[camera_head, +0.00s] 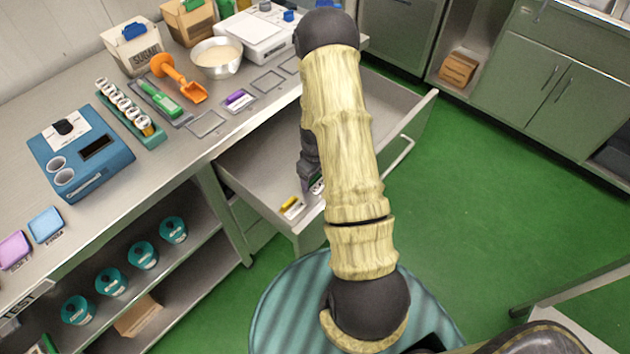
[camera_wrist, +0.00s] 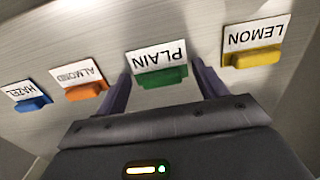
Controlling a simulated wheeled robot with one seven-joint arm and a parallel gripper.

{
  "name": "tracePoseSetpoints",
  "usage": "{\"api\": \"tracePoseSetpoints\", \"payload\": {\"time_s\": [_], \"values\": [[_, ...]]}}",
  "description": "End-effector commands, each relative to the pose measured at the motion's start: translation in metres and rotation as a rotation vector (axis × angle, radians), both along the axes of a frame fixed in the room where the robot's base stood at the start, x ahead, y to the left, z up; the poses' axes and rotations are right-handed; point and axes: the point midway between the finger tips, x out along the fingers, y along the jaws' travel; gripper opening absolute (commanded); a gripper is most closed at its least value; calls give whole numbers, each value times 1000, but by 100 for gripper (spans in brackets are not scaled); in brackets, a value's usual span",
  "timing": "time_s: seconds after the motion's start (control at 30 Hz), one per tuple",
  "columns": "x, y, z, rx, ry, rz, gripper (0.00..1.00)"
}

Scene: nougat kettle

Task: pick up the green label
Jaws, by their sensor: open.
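The green label is a white card reading PLAIN with a green grip block (camera_wrist: 162,77). It stands in the open drawer in the wrist view, between the other labels. My gripper (camera_wrist: 160,85) is open, with one finger at each side of the green block in that view. I cannot tell whether the fingers are down at its level, and nothing shows clamped. In the head view my gripper (camera_head: 312,178) is low inside the drawer, mostly hidden by my arm, and only a sliver of the green label (camera_head: 318,186) shows beside it.
The yellow LEMON label (camera_wrist: 253,57) is right of the green one in the wrist view. The orange ALMOND label (camera_wrist: 83,92) and blue HAZEL label (camera_wrist: 34,104) are to the left. The drawer (camera_head: 262,183) hangs open below the counter, its walls around my gripper.

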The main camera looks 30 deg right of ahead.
Motion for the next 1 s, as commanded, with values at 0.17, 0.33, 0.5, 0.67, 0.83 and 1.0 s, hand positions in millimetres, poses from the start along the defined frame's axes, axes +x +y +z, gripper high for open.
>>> {"api": "tracePoseSetpoints", "payload": {"time_s": [0.17, 0.33, 0.5, 0.67, 0.83, 1.0], "values": [[0, 0, 0, 0, 0, 0, 61], [0, 0, 0, 0, 0, 0, 41], [0, 0, 0, 0, 0, 0, 41], [0, 0, 5, 0, 0, 0, 41], [1, 0, 19, -1, -4, -1, 41], [3, -4, 35, -1, -1, -3, 41]]}}
